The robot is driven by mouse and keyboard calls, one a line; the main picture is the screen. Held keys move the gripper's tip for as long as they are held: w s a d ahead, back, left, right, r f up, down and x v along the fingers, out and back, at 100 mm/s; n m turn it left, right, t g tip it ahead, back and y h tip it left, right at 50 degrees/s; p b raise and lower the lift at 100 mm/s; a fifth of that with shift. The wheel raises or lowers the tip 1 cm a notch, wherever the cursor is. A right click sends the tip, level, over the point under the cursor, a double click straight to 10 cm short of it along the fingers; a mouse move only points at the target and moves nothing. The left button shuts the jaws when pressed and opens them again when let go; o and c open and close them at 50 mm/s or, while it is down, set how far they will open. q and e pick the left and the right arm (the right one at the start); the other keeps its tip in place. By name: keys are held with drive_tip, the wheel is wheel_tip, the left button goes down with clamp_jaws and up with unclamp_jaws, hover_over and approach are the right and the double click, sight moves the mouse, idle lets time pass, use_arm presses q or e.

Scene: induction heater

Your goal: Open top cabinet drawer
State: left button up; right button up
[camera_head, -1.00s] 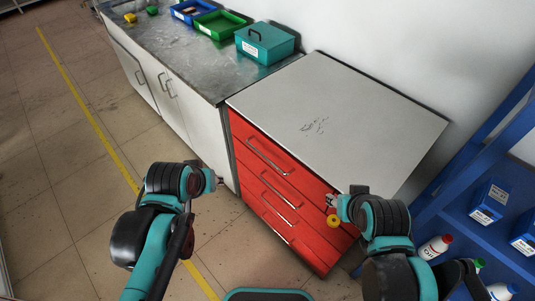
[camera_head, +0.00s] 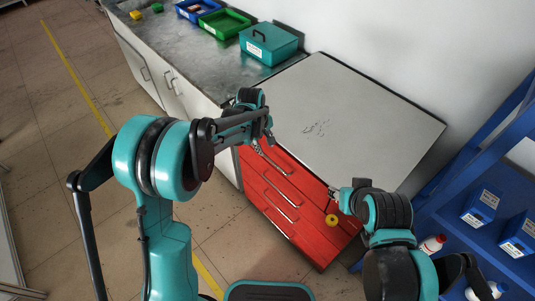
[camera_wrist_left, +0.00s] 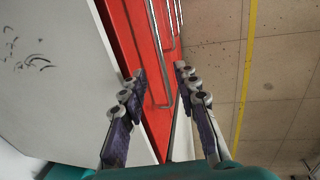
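The cabinet has a red front with several stacked drawers and a grey top (camera_head: 360,110). The top drawer (camera_head: 290,166) has a silver bar handle (camera_head: 276,164) and looks closed. My left gripper (camera_head: 264,139) is at the upper left of the cabinet front, by the left end of this handle. In the left wrist view, the open fingers of the left gripper (camera_wrist_left: 160,72) stand apart, with the end of a handle (camera_wrist_left: 158,100) showing between them. I cannot tell whether they touch it. My right gripper (camera_head: 334,203) is by the cabinet's right front side; its fingers are too small to read.
A metal-topped counter (camera_head: 190,60) with a teal box (camera_head: 268,44), a green tray (camera_head: 224,23) and a blue tray (camera_head: 195,9) adjoins the cabinet on the left. A blue shelf (camera_head: 470,238) with bottles stands at the right.

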sight(268, 158)
use_arm(q)
drive_tip(key=f, duration=0.2)
drive_tip(key=f+b, duration=0.1)
drive_tip(key=f, duration=0.2)
drive_tip(key=w+d+f, duration=0.1)
drive_tip(key=f, duration=0.1)
drive_tip(key=shift+f+b, duration=0.15)
drive_tip(key=shift+b, duration=0.2)
drive_tip(key=shift+c, duration=0.4)
clamp_jaws()
